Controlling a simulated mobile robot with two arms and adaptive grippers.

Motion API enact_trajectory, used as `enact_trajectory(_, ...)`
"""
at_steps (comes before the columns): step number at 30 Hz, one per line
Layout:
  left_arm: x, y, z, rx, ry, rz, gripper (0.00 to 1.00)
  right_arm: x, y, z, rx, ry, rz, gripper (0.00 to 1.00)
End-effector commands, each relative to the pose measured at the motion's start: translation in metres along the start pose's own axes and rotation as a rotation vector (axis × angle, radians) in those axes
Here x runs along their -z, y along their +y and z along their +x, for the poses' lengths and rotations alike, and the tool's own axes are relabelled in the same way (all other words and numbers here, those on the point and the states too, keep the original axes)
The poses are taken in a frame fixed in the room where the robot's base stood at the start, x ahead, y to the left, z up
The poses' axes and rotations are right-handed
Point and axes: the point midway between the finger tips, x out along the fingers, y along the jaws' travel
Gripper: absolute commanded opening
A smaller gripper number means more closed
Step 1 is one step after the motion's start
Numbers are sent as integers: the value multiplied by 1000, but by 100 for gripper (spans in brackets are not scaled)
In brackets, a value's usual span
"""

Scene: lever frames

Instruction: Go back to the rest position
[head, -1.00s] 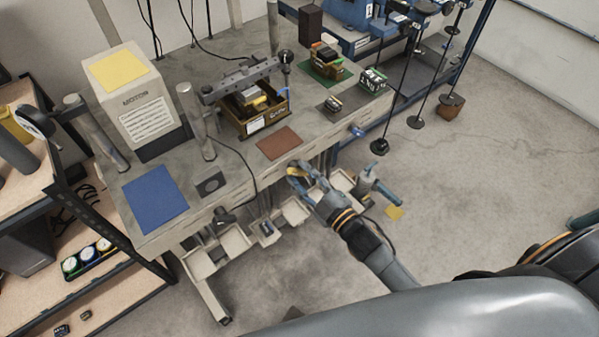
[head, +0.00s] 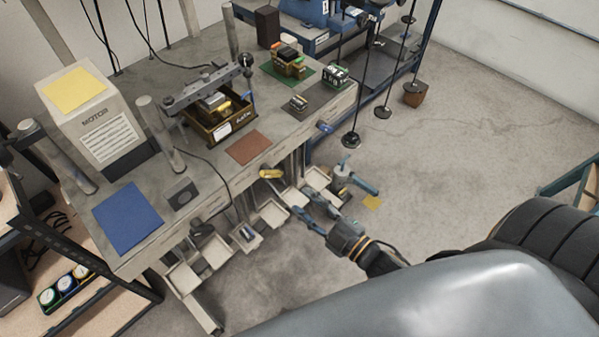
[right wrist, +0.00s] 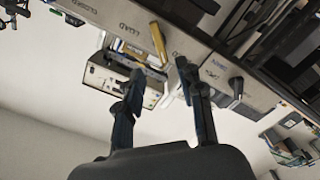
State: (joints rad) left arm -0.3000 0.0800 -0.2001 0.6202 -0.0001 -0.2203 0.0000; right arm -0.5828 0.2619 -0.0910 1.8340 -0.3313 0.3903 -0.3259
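My right gripper (head: 302,202) is in front of the workbench (head: 140,258), over the row of small bins under its front edge. In the right wrist view its two dark fingers (right wrist: 162,72) are spread apart with nothing held between them. A yellow lever handle (head: 270,174) sits at the bench front, just left of the fingertips and apart from them. In the right wrist view the yellow handle (right wrist: 158,42) stands on a front panel (right wrist: 190,48) marked LOAD, beyond the fingers. My left gripper is not in view.
On the bench are a motor box (head: 98,122), a blue mat (head: 128,217), a brown mat (head: 248,148) and a yellow-brown tray (head: 228,137). Several pale bins (head: 272,215) hang below the front edge.

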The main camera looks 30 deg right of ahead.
Motion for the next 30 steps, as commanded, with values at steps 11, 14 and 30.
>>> enact_trajectory(11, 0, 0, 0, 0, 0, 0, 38, -30, -21, -3, 33, -79, 49, 38)
enact_trajectory(14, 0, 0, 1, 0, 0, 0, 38, -75, -57, -12, 83, -209, 130, 38)
enact_trajectory(30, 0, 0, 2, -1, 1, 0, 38, -259, -318, -228, 414, -1194, 647, 38)
